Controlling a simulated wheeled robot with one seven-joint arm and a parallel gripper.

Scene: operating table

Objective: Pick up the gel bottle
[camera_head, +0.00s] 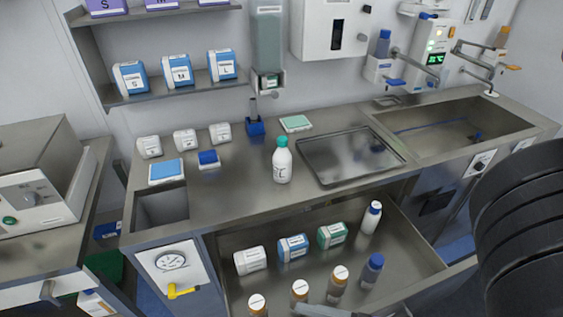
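A white bottle with a green cap (282,162) stands upright on the steel counter, left of the flat tray. Its label is too small to read, so I cannot be sure it is the gel bottle. In the open drawer below, a white bottle with a blue cap (371,218) and a blue bottle (372,270) also stand upright. A dark ribbed part at the right edge seems to be my arm, well away from the green-capped bottle.
The steel counter (235,205) is clear around the green-capped bottle. A flat steel tray (345,155) lies to its right, with a sink (460,120) beyond. The open drawer (415,262) juts out in front, holding several bottles and jars. A wall dispenser (268,40) hangs behind.

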